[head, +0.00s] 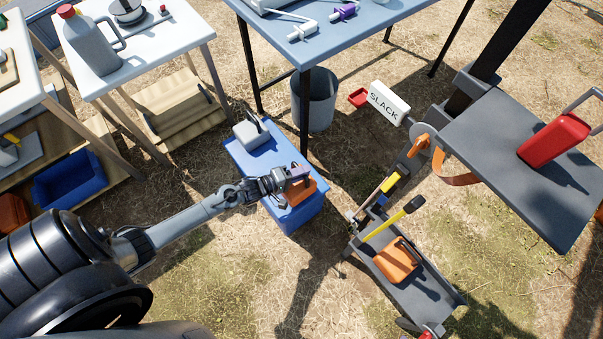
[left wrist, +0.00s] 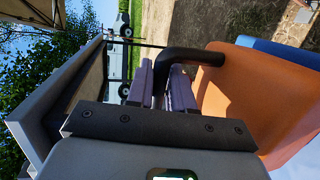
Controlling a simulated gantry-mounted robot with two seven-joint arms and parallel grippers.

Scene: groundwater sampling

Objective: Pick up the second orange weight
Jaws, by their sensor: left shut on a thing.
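My left gripper (head: 298,174) is shut on the dark handle of an orange weight (head: 300,192) at the near end of a blue box (head: 294,221). In the left wrist view, the gripper's pads (left wrist: 164,86) close on the black handle (left wrist: 195,56), and the orange body (left wrist: 262,98) fills the right side. I cannot tell whether the weight still touches the box. Another orange weight (head: 398,259) lies in the grey cart at the lower right. My right gripper is not in view.
A grey weight-like block (head: 251,134) sits on the blue box's far end. A grey bin (head: 315,100) stands behind it, under a blue-topped table (head: 345,38). The grey cart (head: 425,290) also holds a yellow-handled tool (head: 392,221). A "SLACK" sign (head: 386,102) stands near the grey platform (head: 490,130).

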